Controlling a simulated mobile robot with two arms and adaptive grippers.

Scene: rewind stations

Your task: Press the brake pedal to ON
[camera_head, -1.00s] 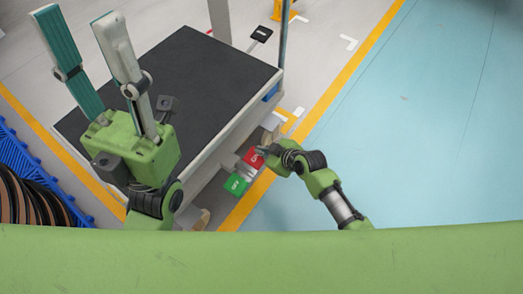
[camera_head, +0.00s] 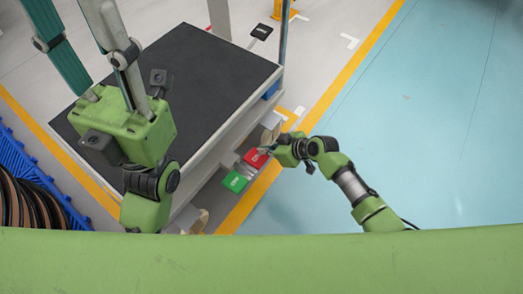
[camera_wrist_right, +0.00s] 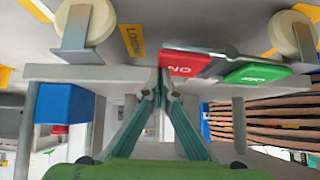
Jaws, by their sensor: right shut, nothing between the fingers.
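The red brake pedal (camera_head: 257,157) and the green pedal (camera_head: 235,181) sit side by side, low at the right side of the black-topped cart. In the right wrist view the red pedal (camera_wrist_right: 186,64) shows "ON" upside down, with the green pedal (camera_wrist_right: 254,73) to its right. My right gripper (camera_head: 266,151) is shut and empty, its tips at the red pedal's edge. In the right wrist view the closed fingertips (camera_wrist_right: 162,82) overlap the red pedal's left end; I cannot tell whether they touch it. My left gripper (camera_head: 62,8) is open, its fingers apart above the cart's left part.
The cart's black top (camera_head: 190,90) fills the middle left. A post (camera_head: 283,45) rises at the cart's far right corner. A black plate (camera_head: 261,32) lies beyond. The blue floor (camera_head: 420,130) at right is clear.

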